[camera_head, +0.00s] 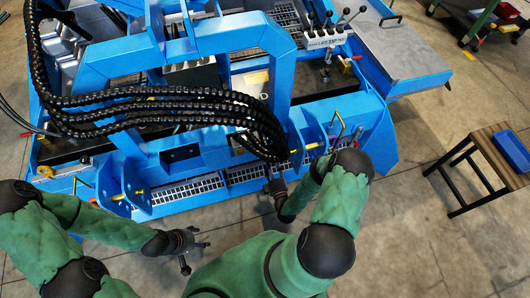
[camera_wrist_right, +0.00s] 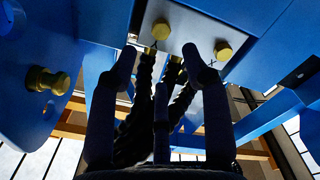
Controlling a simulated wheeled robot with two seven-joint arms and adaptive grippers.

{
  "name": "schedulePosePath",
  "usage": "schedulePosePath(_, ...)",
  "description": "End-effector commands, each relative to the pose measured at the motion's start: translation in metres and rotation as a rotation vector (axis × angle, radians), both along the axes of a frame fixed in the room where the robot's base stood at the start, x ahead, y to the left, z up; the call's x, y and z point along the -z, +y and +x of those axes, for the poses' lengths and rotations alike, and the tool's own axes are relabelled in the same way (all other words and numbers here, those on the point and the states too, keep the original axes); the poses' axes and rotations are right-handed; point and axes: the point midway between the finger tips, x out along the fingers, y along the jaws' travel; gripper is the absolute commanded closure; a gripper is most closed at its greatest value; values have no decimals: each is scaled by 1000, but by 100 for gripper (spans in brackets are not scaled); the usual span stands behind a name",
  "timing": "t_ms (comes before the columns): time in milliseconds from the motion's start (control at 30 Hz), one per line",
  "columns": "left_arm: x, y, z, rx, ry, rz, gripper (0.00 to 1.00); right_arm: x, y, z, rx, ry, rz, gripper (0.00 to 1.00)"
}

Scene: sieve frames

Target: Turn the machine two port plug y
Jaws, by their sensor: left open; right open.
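The blue machine (camera_head: 270,70) fills the upper left and middle of the head view, with black ribbed hoses (camera_head: 160,108) across it. My left gripper (camera_head: 192,246) is open and empty above the floor.
A wooden stool (camera_head: 478,168) with a blue tray (camera_head: 514,150) stands at the right. A cart (camera_head: 490,22) with coloured items is at the top right. Yellow handles (camera_head: 338,124) stick up from the machine's front right. The concrete floor at lower right is clear.

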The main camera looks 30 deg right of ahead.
Motion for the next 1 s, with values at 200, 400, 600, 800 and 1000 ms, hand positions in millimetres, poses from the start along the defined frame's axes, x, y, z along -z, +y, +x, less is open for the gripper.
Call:
schedulePosePath(200,14,0,0,0,0,0,37,2,-9,41,-3,-1,-1,52)
schedulePosePath(400,23,0,0,0,0,0,37,2,-16,68,-2,0,0,52)
schedulePosePath(600,26,0,0,0,0,0,37,1,-19,80,0,2,1,52)
schedulePosePath(800,26,0,0,0,0,0,37,0,-19,82,0,2,2,52)
schedulePosePath(1000,25,0,0,0,0,0,37,0,-19,81,0,2,2,80)
